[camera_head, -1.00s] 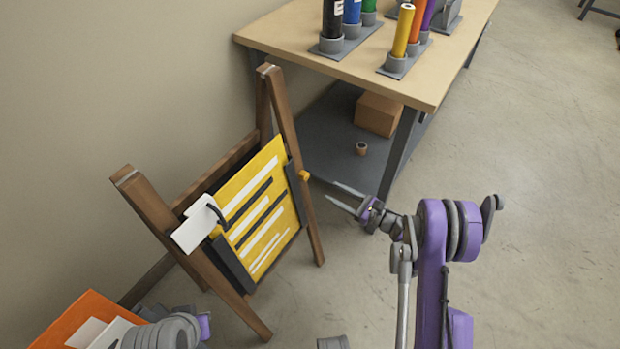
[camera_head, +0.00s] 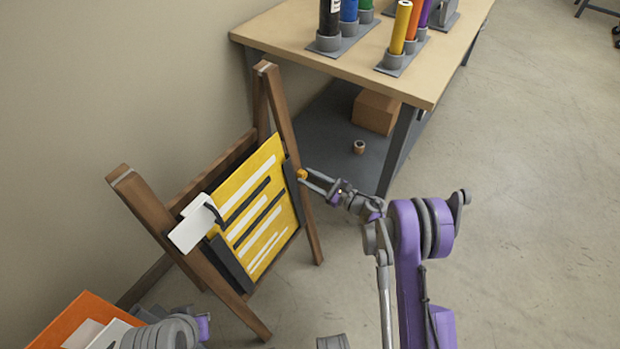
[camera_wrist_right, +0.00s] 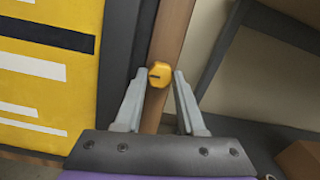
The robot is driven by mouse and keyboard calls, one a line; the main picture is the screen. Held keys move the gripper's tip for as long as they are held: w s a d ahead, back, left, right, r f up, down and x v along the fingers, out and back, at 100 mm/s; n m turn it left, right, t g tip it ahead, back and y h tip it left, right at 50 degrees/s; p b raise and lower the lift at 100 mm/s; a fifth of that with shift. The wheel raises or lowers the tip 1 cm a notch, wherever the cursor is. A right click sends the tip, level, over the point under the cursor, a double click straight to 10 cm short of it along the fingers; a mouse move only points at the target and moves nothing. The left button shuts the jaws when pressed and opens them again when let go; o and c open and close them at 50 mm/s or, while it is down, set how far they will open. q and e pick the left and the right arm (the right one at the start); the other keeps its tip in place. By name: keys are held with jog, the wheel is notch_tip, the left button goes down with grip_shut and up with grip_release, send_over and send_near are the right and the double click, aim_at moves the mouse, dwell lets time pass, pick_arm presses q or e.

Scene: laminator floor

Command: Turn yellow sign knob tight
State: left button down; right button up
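The yellow knob (camera_head: 302,174) sits on the side of the right wooden leg of the sign stand. In the right wrist view the knob (camera_wrist_right: 160,74) lies just ahead of and between the two fingertips. My right gripper (camera_head: 306,176) is open, with its fingers at the knob; in the wrist view (camera_wrist_right: 158,78) gaps show on both sides of it. Whether a finger touches it is unclear. The yellow sign (camera_head: 255,215) with black and white bars hangs in the wooden stand (camera_head: 284,112). My left gripper (camera_head: 203,326) is at the bottom left, mostly cut off; its fingers are not clear.
A workbench (camera_head: 390,70) with colored rolls stands behind the stand. Its lower shelf holds a cardboard box (camera_head: 375,112) and a small brown roll (camera_head: 359,147). An orange box (camera_head: 72,318) with papers is at lower left.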

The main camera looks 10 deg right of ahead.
grip_shut()
jog(key=shift+m, duration=0.3)
jog(key=m+b, duration=0.1)
jog(key=m, duration=0.1)
jog(key=shift+f+m+h+b, duration=0.1)
jog(key=shift+m+h+b, duration=0.2)
jog(key=shift+m, duration=0.1)
jog(key=m+h+b, duration=0.1)
jog(key=m, duration=0.4)
jog(key=shift+a+t+b, duration=0.1)
jog(key=shift+t+b, duration=0.25)
jog(key=shift+t, duration=0.05)
jog(key=m+h+b, duration=0.1)
jog(key=m, duration=0.5)
jog(key=shift+r, duration=0.2)
jog(key=m+b, duration=0.1)
jog(key=m, duration=0.4)
jog(key=shift+g+h, duration=0.3)
jog(key=shift+h, duration=0.1)
jog(key=shift+r, duration=0.1)
